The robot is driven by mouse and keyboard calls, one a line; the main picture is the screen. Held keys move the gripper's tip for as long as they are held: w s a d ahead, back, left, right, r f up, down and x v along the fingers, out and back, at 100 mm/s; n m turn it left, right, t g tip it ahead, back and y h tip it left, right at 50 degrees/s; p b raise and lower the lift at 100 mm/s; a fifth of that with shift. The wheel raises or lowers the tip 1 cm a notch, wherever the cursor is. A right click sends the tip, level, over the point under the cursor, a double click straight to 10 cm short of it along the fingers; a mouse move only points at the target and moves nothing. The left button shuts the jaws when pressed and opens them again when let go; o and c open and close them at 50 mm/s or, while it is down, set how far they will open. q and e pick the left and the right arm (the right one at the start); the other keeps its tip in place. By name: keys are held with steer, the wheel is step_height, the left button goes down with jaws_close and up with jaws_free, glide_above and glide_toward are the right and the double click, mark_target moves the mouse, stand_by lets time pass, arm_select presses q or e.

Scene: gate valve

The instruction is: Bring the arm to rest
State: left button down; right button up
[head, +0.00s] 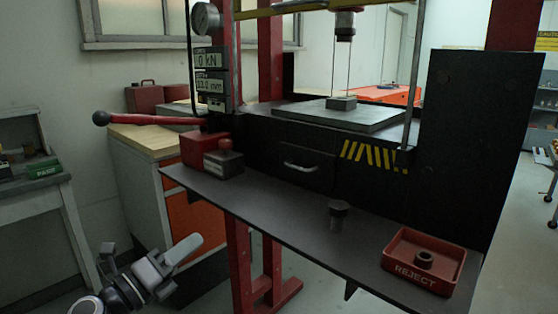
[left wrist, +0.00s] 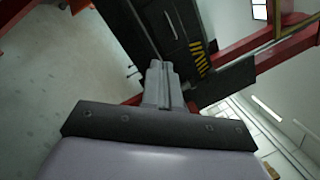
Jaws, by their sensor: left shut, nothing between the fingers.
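My left gripper (head: 176,254) is low at the left in the head view, in front of and below the press shelf, apart from everything. Its fingers are shut and empty. The shut fingers also show in the middle of the left wrist view (left wrist: 157,82), with the dark press front and its striped panel beyond them. My right gripper is in neither view.
A dark shelf (head: 275,216) juts from the press. It carries a small dark part (head: 339,213) and a red reject tray (head: 393,247) holding a ring (head: 424,260). A red lever (head: 150,119) sticks out left. An orange-fronted cabinet (head: 181,205) and a bench (head: 22,214) stand left.

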arm_select(q)
steer(key=s+a+f+n+g+y+p, duration=0.1)
steer(key=s+f+n+y, duration=0.4)
steer(key=s+f+n, duration=0.7)
steer(key=s+a+f+n+g+y+p, duration=0.2)
steer(key=s+f+n+g+y+p, duration=0.2)
steer(key=s+f+n, duration=0.9)
steer(key=s+n+y, duration=0.1)
steer(key=s+n, duration=0.1)
steer(key=n, duration=0.4)
steer(key=shift+y, duration=0.3)
